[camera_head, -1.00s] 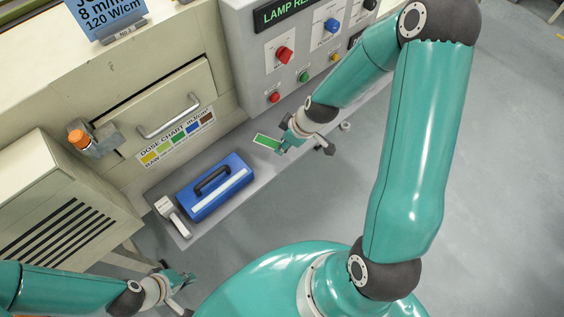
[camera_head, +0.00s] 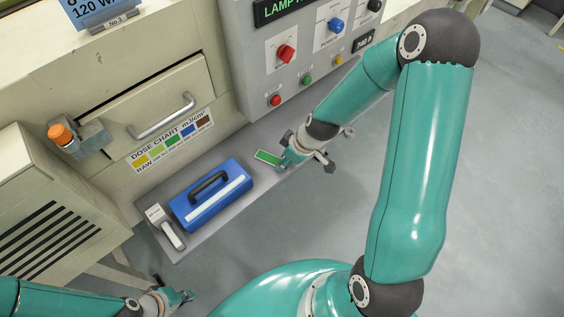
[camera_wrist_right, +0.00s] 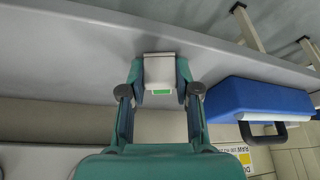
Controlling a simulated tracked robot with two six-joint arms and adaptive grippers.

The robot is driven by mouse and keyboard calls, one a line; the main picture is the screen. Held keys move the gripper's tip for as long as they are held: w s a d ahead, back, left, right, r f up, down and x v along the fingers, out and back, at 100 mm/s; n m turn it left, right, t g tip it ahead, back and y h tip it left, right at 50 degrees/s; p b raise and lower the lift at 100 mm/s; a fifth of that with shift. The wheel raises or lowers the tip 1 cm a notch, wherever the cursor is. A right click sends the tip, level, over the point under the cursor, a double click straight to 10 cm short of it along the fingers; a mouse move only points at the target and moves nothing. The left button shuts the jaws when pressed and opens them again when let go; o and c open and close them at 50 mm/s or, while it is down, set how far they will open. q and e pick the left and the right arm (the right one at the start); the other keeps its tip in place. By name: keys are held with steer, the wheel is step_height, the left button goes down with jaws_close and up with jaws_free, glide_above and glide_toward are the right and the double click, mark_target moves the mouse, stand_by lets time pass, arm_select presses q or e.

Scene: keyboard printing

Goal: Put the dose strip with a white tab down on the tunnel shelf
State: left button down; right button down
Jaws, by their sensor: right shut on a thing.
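The dose strip (camera_head: 267,157) is a small green card with a white border in the head view. My right gripper (camera_head: 285,161) is shut on its near end. In the right wrist view my right gripper (camera_wrist_right: 160,85) has its fingers on either side of the strip's white tab (camera_wrist_right: 160,70), with a little green showing. The strip is over the grey tunnel shelf (camera_head: 232,143); I cannot tell if it touches. My left gripper (camera_head: 187,296) is low at the left, apart from the shelf; its opening is unclear.
A blue case (camera_head: 226,203) with a black handle and a white-and-grey tool (camera_head: 165,227) occupy the shelf's left part. The lamp panel (camera_head: 262,65) with knobs and buttons rises behind the strip. The shelf between case and strip is bare.

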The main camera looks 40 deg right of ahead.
steer(key=c, duration=0.8)
jaws_free()
steer(key=shift+f, duration=0.1)
steer(key=shift+r+p, duration=0.4)
steer(key=shift+r, duration=0.1)
steer(key=p+v, duration=0.7)
steer(key=v, duration=0.3)
steer(key=s+a+f+m+g, duration=0.1)
steer(key=s+a+f+m, duration=0.1)
steer(key=a, duration=0.4)
steer(key=s+a+f+m+g+y, duration=0.1)
steer(key=s+a+f+m, duration=0.1)
steer(key=a+f, duration=0.4)
steer(key=s+a+f+m+g, duration=0.1)
steer(key=s+a+f+m, duration=0.2)
steer(key=a, duration=0.4)
steer(key=shift+s+a+f+y+p, duration=0.1)
steer(key=shift+s+f+y+p, duration=0.3)
steer(key=shift+s+f, duration=0.5)
